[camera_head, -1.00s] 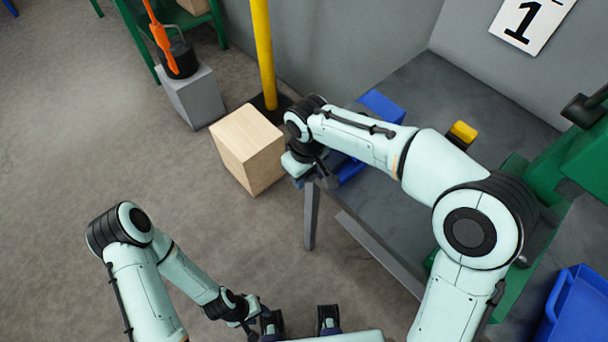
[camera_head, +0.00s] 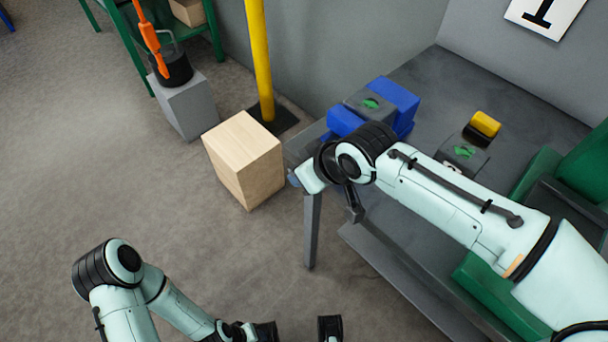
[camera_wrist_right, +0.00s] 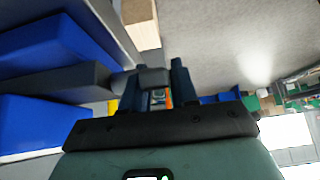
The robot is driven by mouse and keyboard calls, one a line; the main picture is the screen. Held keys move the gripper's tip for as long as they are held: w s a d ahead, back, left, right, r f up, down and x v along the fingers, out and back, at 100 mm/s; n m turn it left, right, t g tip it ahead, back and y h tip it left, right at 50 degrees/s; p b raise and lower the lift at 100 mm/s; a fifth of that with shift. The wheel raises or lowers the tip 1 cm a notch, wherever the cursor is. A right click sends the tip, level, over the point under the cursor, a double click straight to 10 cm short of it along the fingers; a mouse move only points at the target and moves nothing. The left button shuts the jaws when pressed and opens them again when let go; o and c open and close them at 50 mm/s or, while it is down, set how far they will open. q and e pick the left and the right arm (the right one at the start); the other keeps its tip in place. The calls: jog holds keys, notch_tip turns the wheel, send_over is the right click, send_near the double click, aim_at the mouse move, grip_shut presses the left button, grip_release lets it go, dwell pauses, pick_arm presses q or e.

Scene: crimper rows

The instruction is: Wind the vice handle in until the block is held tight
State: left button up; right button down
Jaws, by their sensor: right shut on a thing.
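The blue vice (camera_head: 397,95) stands at the far left corner of the grey bench, partly behind my right arm. A grey block with a green mark (camera_head: 370,104) sits between its jaws; I cannot tell whether both jaws press on it. In the right wrist view the blue jaws (camera_wrist_right: 50,45) lie at left. My right gripper (camera_wrist_right: 162,80) is shut on a grey handle piece (camera_wrist_right: 153,76) beyond the bench end. My left gripper (camera_head: 298,330) is low at the bottom edge, fingers apart and empty.
Another grey block with a green mark (camera_head: 462,153) and a yellow and black piece (camera_head: 484,126) are on the bench (camera_head: 440,85). A wooden box (camera_head: 245,160), yellow post (camera_head: 260,60) and grey plinth (camera_head: 188,108) stand left on the floor. Green machinery (camera_head: 565,180) is at right.

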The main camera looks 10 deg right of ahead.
pick_arm(q)
jog(key=shift+w+a+f, duration=0.1)
jog(key=shift+w+f, duration=0.05)
jog(key=shift+w, duration=0.1)
pick_arm(e)
jog(key=shift+r, duration=0.1)
jog(key=c, duration=1)
grip_release()
jog(key=shift+o, duration=0.2)
pick_arm(q)
jog(key=s+r+p, duration=0.2)
jog(key=shift+s+d+r+g, duration=0.1)
jog(key=shift+d+r+g, duration=0.2)
jog(key=shift+g, duration=0.1)
pick_arm(e)
jog(key=v, duration=1.3)
jog(key=shift+s, duration=0.2)
pick_arm(q)
jog(key=shift+p, duration=0.3)
pick_arm(e)
jog(key=shift+r, duration=0.1)
